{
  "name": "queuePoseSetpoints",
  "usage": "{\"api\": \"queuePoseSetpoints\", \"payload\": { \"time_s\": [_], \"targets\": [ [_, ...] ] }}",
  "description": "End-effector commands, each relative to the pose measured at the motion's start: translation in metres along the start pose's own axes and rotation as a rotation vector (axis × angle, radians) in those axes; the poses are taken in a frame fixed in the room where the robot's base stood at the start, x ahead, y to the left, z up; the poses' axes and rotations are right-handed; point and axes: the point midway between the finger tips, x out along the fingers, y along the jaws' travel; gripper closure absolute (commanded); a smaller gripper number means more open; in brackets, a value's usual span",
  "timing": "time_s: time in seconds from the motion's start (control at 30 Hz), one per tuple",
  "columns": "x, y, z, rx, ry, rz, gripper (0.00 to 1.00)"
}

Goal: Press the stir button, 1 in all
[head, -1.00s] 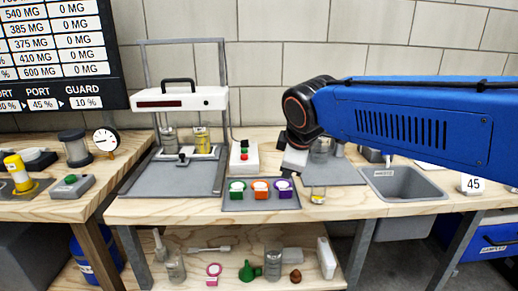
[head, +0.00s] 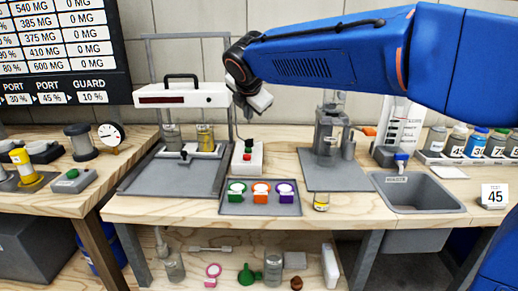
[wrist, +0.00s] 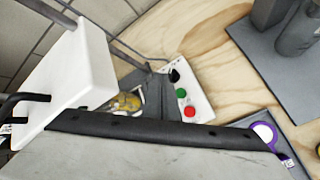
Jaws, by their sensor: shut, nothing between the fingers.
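A white control box (head: 247,160) stands on the bench beside the white-headed apparatus. It carries a green button, a red button and a black knob; no stir label is readable. In the wrist view the box (wrist: 187,90) shows its black knob (wrist: 174,75), green button (wrist: 181,93) and red button (wrist: 190,112) in a row. My gripper (head: 249,114) is shut and empty, above the box and apart from it. In the wrist view a large grey part of my gripper fills the bottom; its fingertips are not clear there.
The white-headed apparatus (head: 181,95) with two jars stands just left of the box. A grey tray (head: 233,209) with green, orange and purple items lies in front. A grey stand (head: 334,175) and a sink (head: 418,207) are to the right.

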Motion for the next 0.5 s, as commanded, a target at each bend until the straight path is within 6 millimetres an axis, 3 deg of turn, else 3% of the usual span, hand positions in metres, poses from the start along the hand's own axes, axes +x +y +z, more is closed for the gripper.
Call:
{"api": "queuePoseSetpoints", "payload": {
  "time_s": [0.13, 0.5],
  "targets": [
    [0.0014, 0.0084, -0.0039, -0.032, -0.001, 0.008, 1.0],
    [0.0026, 0.0074, -0.0042, -0.032, -0.002, 0.008, 1.0]
  ]
}}
